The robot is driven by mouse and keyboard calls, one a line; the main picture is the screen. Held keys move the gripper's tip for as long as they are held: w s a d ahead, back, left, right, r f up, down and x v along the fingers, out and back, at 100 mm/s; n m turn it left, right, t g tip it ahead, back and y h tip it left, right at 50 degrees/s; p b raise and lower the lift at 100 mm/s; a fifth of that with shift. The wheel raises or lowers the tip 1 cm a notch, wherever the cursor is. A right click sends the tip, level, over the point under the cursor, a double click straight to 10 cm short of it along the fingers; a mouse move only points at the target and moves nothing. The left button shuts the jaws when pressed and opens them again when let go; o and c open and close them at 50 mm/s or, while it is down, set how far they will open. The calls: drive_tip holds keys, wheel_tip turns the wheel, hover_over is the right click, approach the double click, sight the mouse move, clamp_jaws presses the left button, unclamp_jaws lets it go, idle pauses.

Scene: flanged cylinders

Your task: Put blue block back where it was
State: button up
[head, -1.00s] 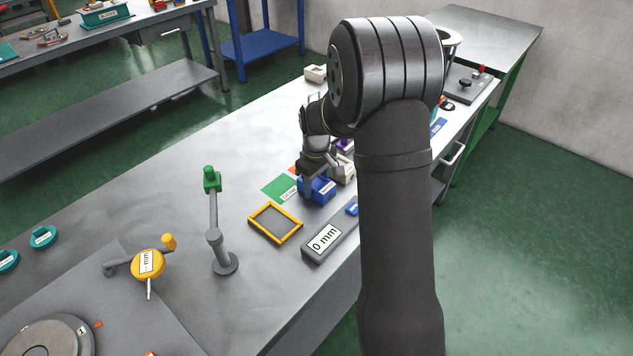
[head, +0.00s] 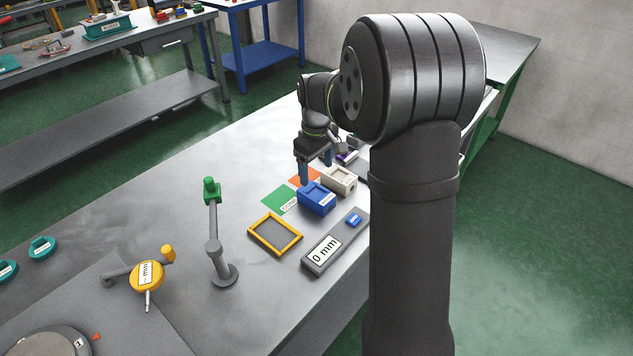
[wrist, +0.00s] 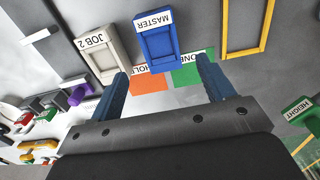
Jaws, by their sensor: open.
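The blue block (head: 316,199), with a recessed top and a white label, stands upright on the grey bench. In the wrist view it (wrist: 158,45) carries the label MASTER. My gripper (head: 316,174) is open and empty above and just behind the block, with its blue fingers pointing down. In the wrist view the fingertips (wrist: 161,66) are spread apart, with the block ahead of them and not between them. The green mat (head: 279,199) and the orange mat (head: 304,178) lie beside the block. Part of the mats is hidden by the block and gripper.
A cream block (head: 340,180), labelled JOB 2 in the wrist view, stands right beside the blue block. A yellow-framed tray (head: 275,234), a grey gauge reading 0 mm (head: 335,242) and a grey stand with a green top (head: 213,235) are in front.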

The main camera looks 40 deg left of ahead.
sight(316, 194)
wheel_tip(316, 194, up, 2)
drive_tip(key=shift+r, duration=0.25)
drive_tip(key=shift+f, duration=4.35)
drive_tip(key=shift+f, duration=0.1)
